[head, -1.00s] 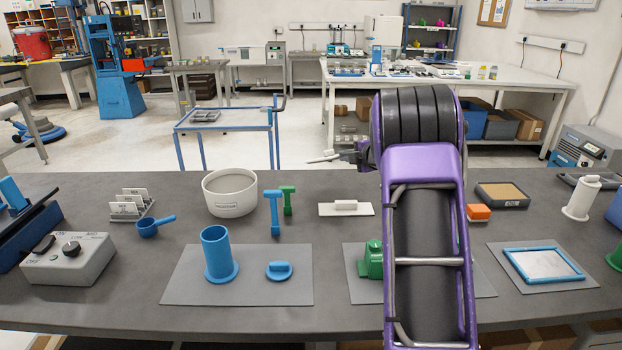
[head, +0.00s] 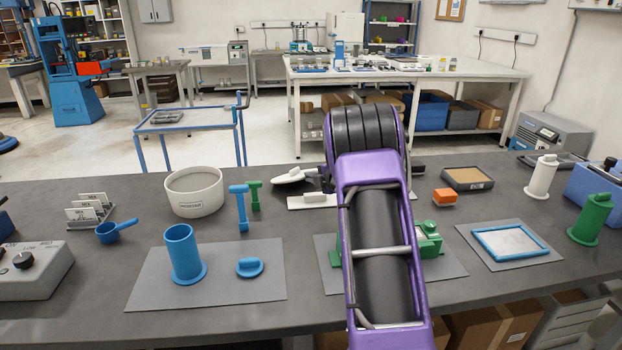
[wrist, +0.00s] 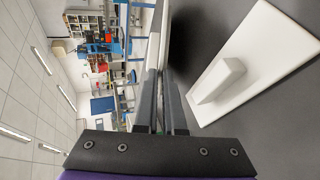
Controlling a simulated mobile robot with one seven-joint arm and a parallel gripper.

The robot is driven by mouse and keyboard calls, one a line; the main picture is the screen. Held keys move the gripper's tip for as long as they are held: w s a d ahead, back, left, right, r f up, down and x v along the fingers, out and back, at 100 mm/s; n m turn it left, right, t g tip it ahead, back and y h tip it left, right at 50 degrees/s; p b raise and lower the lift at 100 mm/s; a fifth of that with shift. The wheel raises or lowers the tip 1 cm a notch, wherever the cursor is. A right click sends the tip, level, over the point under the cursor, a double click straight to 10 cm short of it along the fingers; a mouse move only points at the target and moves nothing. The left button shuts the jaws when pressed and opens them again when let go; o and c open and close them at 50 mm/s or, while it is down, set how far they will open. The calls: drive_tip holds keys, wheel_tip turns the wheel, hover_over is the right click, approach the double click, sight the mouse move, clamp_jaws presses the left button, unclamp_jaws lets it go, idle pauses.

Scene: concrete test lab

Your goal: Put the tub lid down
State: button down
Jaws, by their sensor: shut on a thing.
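My gripper (head: 318,179) is shut on a white, thin, flat piece (head: 290,176), which looks like the tub lid. It sticks out to the left of the jaws, above the far part of the table. Whether it touches anything below cannot be told. In the wrist view my gripper's fingers (wrist: 160,85) are close together, with a thin pale edge (wrist: 162,35) between them; the lid's face is not seen there. The white round tub (head: 194,205) stands open on the table, left of my gripper and apart from it.
A white plate with a block handle (wrist: 268,58) lies under and beside my gripper. Blue and green hammer-like pieces (head: 240,210) lie between tub and gripper. An orange block (head: 444,197) and a dark tray (head: 487,184) are to the right. Bare table (head: 300,235) shows in front.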

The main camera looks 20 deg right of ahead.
drive_tip(key=c, duration=1)
unclamp_jaws()
drive_tip(key=v, duration=1.2)
drive_tip(key=shift+p, duration=0.3)
